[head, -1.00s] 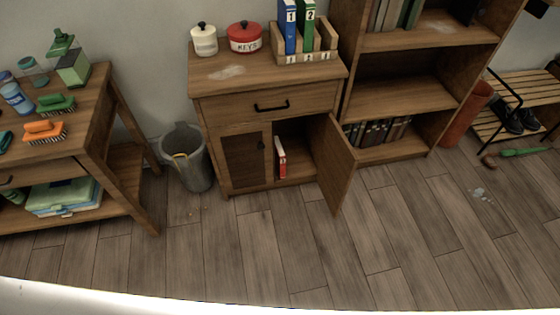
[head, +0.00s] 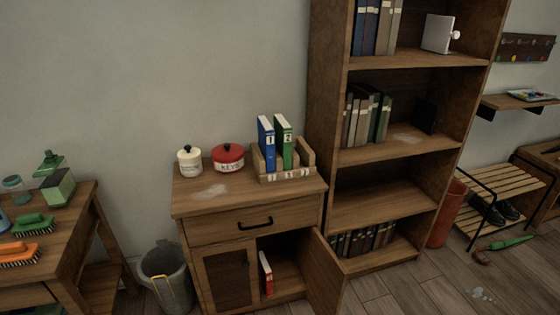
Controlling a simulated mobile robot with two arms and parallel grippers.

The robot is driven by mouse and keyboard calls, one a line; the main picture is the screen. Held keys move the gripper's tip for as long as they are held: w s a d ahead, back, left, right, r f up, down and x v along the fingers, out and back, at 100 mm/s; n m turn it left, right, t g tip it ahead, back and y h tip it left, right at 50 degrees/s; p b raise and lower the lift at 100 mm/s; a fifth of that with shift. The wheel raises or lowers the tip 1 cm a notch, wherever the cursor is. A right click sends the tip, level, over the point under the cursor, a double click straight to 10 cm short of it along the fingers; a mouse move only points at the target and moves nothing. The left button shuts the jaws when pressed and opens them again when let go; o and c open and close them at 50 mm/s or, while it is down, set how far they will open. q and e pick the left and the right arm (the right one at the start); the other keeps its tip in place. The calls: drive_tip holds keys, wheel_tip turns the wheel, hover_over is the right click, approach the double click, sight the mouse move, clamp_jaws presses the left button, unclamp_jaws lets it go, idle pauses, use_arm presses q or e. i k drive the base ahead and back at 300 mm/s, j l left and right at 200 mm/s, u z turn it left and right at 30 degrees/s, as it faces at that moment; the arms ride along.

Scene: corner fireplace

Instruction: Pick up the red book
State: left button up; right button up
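The red book (head: 266,274) stands upright inside the lower right compartment of the wooden cabinet (head: 248,222). It has a red cover and a pale spine, and it leans slightly. The compartment's door (head: 325,277) is swung open to the right of the book. The left door (head: 228,282) looks shut. Neither of my grippers shows in the head view.
A blue book (head: 266,140) and a green book (head: 284,140) stand in a wooden holder on the cabinet, beside a red pot (head: 228,159) and a white pot (head: 189,160). A grey bucket (head: 166,278) stands left of the cabinet. A tall bookshelf (head: 330,120) stands to its right.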

sight(266, 273)
drive_tip(key=i+l, duration=0.45)
drive_tip(key=l, duration=0.15)
drive_tip(key=i+l, duration=0.4)
drive_tip(key=l, duration=0.15)
drive_tip(key=i+l, duration=0.45)
drive_tip(key=l, duration=0.15)
